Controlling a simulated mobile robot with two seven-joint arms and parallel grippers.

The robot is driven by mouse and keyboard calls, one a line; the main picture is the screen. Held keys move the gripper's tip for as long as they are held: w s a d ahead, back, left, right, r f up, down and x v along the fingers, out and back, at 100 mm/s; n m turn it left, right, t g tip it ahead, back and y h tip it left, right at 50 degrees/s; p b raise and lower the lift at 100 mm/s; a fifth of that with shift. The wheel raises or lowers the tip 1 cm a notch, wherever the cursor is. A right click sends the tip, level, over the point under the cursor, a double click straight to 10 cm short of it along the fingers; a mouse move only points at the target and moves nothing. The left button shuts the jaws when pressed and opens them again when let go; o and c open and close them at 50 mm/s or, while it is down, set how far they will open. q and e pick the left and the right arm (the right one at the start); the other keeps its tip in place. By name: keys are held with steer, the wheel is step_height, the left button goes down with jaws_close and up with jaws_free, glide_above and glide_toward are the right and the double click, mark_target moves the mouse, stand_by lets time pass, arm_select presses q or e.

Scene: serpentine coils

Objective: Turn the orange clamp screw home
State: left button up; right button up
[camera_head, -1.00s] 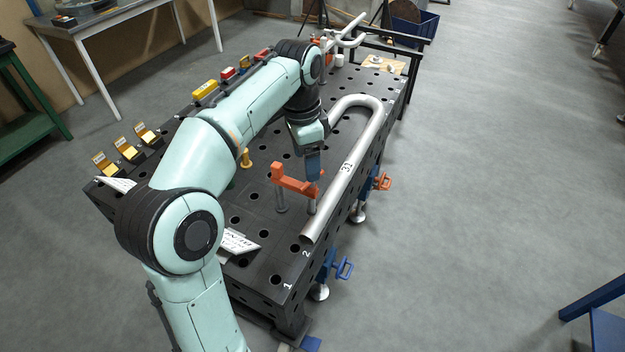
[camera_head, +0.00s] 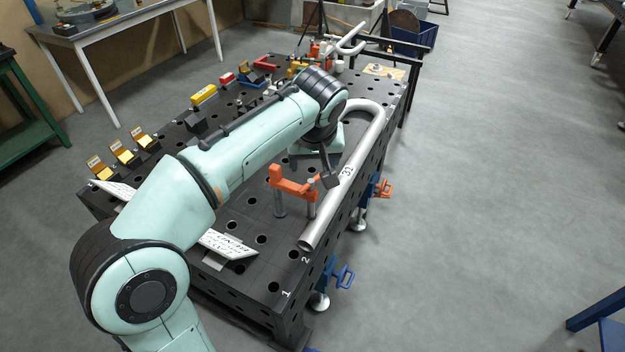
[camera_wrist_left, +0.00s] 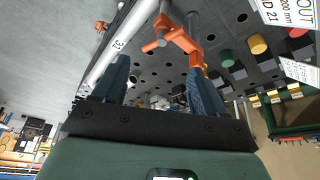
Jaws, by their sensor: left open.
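The orange clamp (camera_head: 292,186) stands on the black table near the pipe's open end. Its grey screw (camera_head: 312,207) hangs from the end of the orange arm, beside the pipe (camera_head: 350,165). My left gripper (camera_head: 330,172) is just behind and right of the clamp, above the pipe. In the left wrist view its two blue fingers (camera_wrist_left: 160,78) are wide apart with nothing between them. My right gripper is not in view.
The perforated table (camera_head: 255,270) has white signs (camera_head: 228,243) and yellow-black blocks (camera_head: 120,152) on the left. An orange handle (camera_head: 382,188) and a blue handle (camera_head: 343,277) stick out at its right side. Grey floor (camera_head: 480,200) lies open to the right.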

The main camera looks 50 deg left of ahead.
mark_target(312, 181)
arm_select(q)
steer(key=b+x, duration=0.1)
steer(key=x, duration=0.9)
steer(key=shift+f, duration=0.1)
